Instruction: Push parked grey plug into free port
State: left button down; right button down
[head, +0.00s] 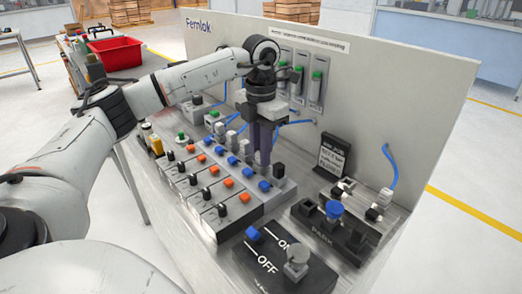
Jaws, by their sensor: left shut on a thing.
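My left gripper (264,160) points straight down over the back row of the module bank (222,222). Its dark fingers are shut on what seems to be the grey plug, which they mostly hide. The port under the fingertips is hidden too, so I cannot tell how deep the plug sits. Light grey plugs (232,138) stand in the row to the left of the fingers. A black piece (279,170) stands just to their right. The black PARK block (328,236) at the right holds a blue-topped piece (334,209). My right gripper is not in view.
A black ON/OFF plate (290,272) with a grey knob (296,256) lies in front. A small black sign (334,156) and a plug on a blue cable (385,196) stand at the right. The upright panel (420,125) closes the back. A red bin (115,53) is far left.

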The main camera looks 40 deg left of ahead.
pick_arm(q)
jog(key=shift+f, duration=0.25)
jog(key=c, duration=1.6)
grip_release()
jog(key=shift+o, duration=0.2)
notch_tip(320, 180, up, 9)
jog(key=p, duration=0.7)
jog(key=shift+r, duration=0.15)
